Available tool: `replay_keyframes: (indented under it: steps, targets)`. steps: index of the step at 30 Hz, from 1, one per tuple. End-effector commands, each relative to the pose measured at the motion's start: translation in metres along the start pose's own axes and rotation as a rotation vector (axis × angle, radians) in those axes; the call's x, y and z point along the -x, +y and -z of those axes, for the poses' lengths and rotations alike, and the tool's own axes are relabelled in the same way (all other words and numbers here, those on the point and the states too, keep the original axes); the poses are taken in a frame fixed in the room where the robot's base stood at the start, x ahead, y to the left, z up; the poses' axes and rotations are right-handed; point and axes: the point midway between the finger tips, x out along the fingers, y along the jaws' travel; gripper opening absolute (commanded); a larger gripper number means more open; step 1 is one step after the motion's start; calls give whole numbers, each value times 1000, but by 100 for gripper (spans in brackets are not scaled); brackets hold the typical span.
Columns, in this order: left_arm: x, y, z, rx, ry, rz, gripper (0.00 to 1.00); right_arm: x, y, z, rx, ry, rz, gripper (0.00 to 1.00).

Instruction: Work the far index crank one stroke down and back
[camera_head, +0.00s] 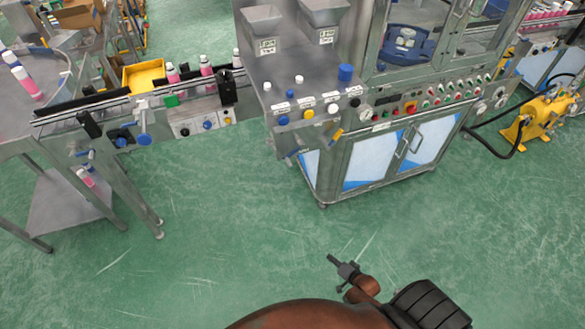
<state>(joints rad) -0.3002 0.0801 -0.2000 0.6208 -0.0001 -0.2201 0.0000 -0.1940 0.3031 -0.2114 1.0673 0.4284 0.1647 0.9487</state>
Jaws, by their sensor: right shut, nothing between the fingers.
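My right gripper (335,261) is low in the head view, over the green floor. It is small and dark, shut with nothing between its fingers, and well apart from the machine. I cannot tell for sure which part is the far index crank. A blue-knobbed handle (143,138) hangs at the conveyor's front. My left gripper is out of view.
The conveyor (70,115) with pink bottles runs at the left, with a yellow bin (144,75) behind it. A yellow pump (545,118) with black hoses stands at the right. The green floor (220,220) between my gripper and the machine is clear.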

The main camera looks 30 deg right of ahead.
Motion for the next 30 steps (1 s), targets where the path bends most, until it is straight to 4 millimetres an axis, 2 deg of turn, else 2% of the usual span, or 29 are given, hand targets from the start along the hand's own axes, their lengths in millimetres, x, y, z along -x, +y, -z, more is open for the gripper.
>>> replay_keyframes:
  steps: [1, 3, 6, 9, 12, 15, 20, 30]
  targets:
    - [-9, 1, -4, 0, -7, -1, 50, -14, -42, 36, -146, 53, 111, 0]
    - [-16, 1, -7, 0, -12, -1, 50, -21, -100, 79, -374, 95, 269, 0]
    - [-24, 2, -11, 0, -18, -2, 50, -16, -174, 132, -672, 96, 489, 0]
    - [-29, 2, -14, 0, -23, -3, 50, -3, -231, 170, -909, 51, 670, 0]
    - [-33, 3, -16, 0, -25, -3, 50, 10, -267, 194, -1070, -4, 790, 0]
    - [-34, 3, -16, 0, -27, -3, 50, 18, -285, 206, -1158, -41, 853, 0]
    - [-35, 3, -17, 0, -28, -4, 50, 15, -297, 214, -1190, -54, 874, 0]
    - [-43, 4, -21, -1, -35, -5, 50, -30, -336, 239, -1185, -53, 872, 0]
